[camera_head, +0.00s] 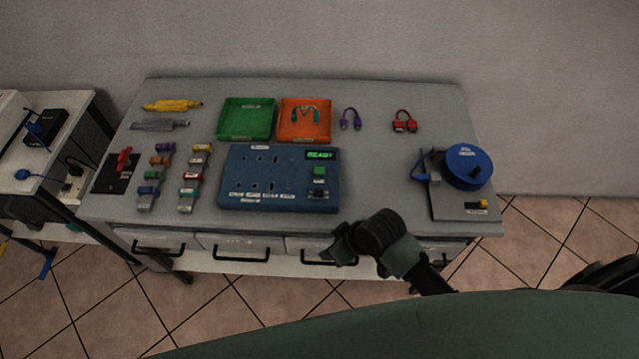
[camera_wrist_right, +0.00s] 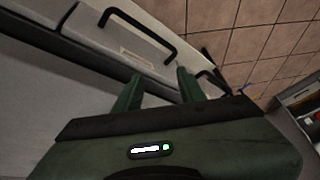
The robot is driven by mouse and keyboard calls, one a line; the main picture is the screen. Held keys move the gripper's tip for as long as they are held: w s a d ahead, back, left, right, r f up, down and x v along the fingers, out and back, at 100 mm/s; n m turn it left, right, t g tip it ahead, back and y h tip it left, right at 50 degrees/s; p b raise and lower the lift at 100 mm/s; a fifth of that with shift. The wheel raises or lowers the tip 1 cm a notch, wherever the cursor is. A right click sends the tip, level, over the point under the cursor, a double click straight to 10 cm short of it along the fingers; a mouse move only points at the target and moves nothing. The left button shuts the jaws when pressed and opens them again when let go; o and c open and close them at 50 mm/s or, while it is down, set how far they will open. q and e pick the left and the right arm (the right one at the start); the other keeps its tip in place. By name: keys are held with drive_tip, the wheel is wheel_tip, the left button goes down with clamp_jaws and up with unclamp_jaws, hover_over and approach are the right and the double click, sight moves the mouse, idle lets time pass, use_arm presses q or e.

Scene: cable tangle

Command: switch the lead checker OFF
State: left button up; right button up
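The lead checker (camera_head: 266,178) is a blue box on the grey workbench, with several sockets and white labels. Its small display (camera_head: 320,155) is lit green and seems to read READY. A green button (camera_head: 319,171) and a small dark control (camera_head: 318,190) sit below the display; the control's position is too small to tell. My right gripper (camera_head: 338,247) is in front of the bench's front edge, below and right of the checker, touching nothing visible. In the right wrist view its two fingers (camera_wrist_right: 157,88) are apart with nothing between them. My left gripper is not in view.
A green tray (camera_head: 247,118) and an orange tray (camera_head: 305,132) with a lead stand behind the checker. A blue reel (camera_head: 467,166) is at the right end. Coloured clips on grey strips (camera_head: 195,178) lie left. Drawers with black handles (camera_head: 241,256) face front. Bench space right of the checker is clear.

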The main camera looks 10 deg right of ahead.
sight(316, 192)
drive_tip(key=w+a+r+n, duration=0.1)
drive_tip(key=w+r, duration=0.1)
drive_tip(key=w+a+r+n+y, duration=0.1)
drive_tip(key=w+r+n, duration=0.1)
drive_tip(key=w+a+r+n, duration=0.1)
drive_tip(key=w+r+n, duration=0.1)
drive_tip(key=w+r, duration=0.1)
drive_tip(key=shift+a+g+p, duration=0.1)
drive_tip(key=shift+g+p, duration=0.25)
drive_tip(key=shift+g, duration=0.05)
drive_tip(key=w+d+r+n+g, duration=0.2)
drive_tip(key=w+d+r+n, duration=0.1)
drive_tip(key=w+d+r, duration=0.35)
drive_tip(key=p+x, duration=0.1)
drive_tip(key=x, duration=0.2)
drive_tip(key=p+x, duration=0.1)
drive_tip(key=x, duration=0.2)
drive_tip(key=shift+s+a+r, duration=0.1)
drive_tip(key=shift+a, duration=0.35)
drive_tip(key=shift+a+f, duration=0.25)
drive_tip(key=shift+f, duration=0.45)
clamp_jaws()
